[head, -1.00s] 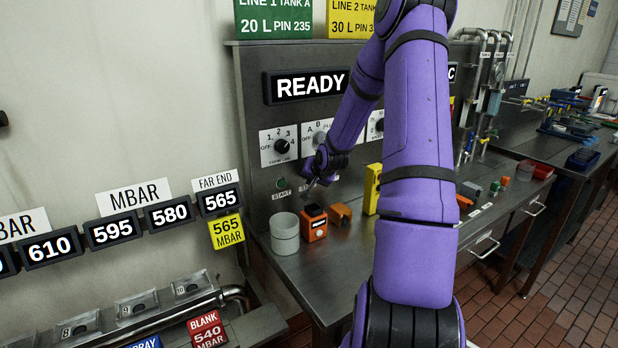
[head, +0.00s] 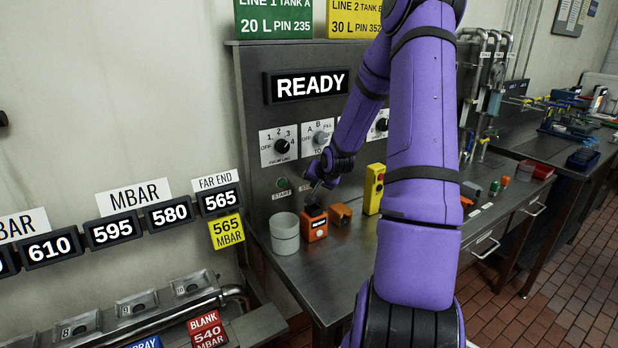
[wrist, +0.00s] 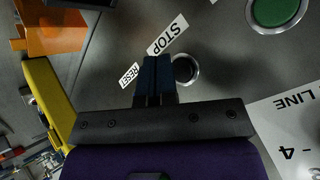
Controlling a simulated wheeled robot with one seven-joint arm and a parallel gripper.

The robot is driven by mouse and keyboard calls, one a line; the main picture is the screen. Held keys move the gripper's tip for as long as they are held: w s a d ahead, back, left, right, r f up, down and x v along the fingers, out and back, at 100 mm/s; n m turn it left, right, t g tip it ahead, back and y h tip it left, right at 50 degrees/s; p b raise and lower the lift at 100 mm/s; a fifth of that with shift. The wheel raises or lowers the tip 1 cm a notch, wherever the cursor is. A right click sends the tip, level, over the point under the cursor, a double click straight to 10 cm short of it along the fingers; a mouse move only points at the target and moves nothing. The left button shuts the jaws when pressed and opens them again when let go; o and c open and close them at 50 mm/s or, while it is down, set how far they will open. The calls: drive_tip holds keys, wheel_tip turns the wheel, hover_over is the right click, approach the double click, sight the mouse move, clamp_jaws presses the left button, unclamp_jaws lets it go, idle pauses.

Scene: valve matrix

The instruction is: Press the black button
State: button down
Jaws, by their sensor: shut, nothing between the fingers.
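The black button (wrist: 185,69) is a round dark cap in a metal ring on the grey panel. In the wrist view it shows just right of my fingertips, partly covered by them, near the STOP label (wrist: 168,35). A RESET label (wrist: 130,75) is left of the fingers. My gripper (wrist: 157,62) is shut and empty, its dark blue fingers pointing at the panel. Whether the tips touch the panel I cannot tell. In the head view my gripper (head: 313,194) is low at the panel and the black button is hidden.
A green button (head: 281,183) marked START is to the left; it also shows in the wrist view (wrist: 279,10). A white canister (head: 285,235), orange box (head: 315,225), orange block (head: 341,214) and yellow control box (head: 374,188) stand on the bench below. Rotary knobs (head: 282,146) are above.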

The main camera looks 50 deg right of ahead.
drive_tip(key=shift+s+a, duration=0.25)
drive_tip(key=shift+s, duration=0.85)
drive_tip(key=shift+s+a, duration=0.25)
drive_tip(key=shift+s, duration=0.8)
drive_tip(key=s+a+r+n+g, duration=0.1)
drive_tip(key=s+a+r+n, duration=0.2)
drive_tip(key=a+r, duration=0.75)
drive_tip(key=s+a+r+n+g, duration=0.1)
drive_tip(key=s+a+r+n, duration=0.2)
drive_tip(key=a+r, duration=0.7)
drive_tip(key=s+a+r+n+y, duration=0.1)
drive_tip(key=s+a+r+n, duration=0.1)
drive_tip(key=s+a, duration=0.5)
drive_tip(key=s+a+r+n+g+y, duration=0.1)
drive_tip(key=s+a+r+n, duration=0.2)
drive_tip(key=s+a, duration=0.3)
drive_tip(key=s+r, duration=0.1)
drive_tip(key=s, duration=0.3)
drive_tip(key=shift+s+a+y, duration=0.35)
drive_tip(key=shift+y, duration=0.05)
drive_tip(key=shift+d, duration=0.15)
